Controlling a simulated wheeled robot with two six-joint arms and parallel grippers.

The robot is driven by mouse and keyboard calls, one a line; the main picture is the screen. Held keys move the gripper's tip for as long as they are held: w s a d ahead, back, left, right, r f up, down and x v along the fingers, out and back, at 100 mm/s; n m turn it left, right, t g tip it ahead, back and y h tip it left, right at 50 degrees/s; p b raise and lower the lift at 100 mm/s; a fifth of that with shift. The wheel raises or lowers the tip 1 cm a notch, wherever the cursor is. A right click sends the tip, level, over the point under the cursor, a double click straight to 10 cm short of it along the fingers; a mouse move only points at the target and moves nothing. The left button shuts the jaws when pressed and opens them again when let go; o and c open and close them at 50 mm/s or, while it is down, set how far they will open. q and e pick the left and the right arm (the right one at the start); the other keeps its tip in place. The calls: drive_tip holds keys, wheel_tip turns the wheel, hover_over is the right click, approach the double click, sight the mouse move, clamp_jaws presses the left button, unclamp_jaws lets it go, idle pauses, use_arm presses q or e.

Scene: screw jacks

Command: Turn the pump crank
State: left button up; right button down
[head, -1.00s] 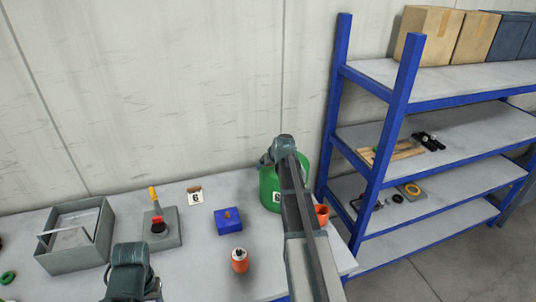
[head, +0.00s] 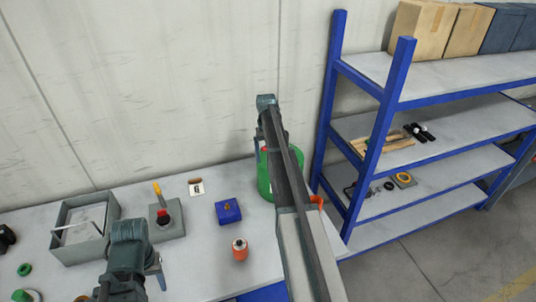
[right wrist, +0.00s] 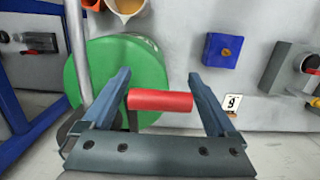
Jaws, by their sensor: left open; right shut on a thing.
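The green pump (head: 265,182) stands at the back right of the bench, largely hidden behind my right arm in the head view. Its round green body (right wrist: 125,75) shows better in the right wrist view. The crank's red handle (right wrist: 160,100) lies crosswise between the fingers of my right gripper (right wrist: 165,98), which is shut on it. In the head view my right arm hides most of that grip. My left gripper (head: 158,272) is open over the front left of the bench, partly hidden by its own wrist, and apart from the pump.
A blue block (head: 228,211), an orange-red jar (head: 240,249), a number card (head: 196,187) and a grey tray (head: 62,245) are on the bench. A blue shelf rack (head: 366,170) stands right.

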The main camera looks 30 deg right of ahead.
drive_tip(key=shift+r+g, duration=0.25)
drive_tip(key=shift+g, duration=0.15)
unclamp_jaws()
drive_tip(key=shift+w, duration=0.1)
wheel_tip(320, 180, up, 7)
drive_tip(key=w+p, duration=0.1)
drive_tip(key=p, duration=0.6)
drive_tip(key=shift+d+r+p, duration=0.15)
drive_tip(key=shift+r+p, duration=0.05)
drive_tip(key=shift+p, duration=0.1)
drive_tip(key=shift+w, duration=0.15)
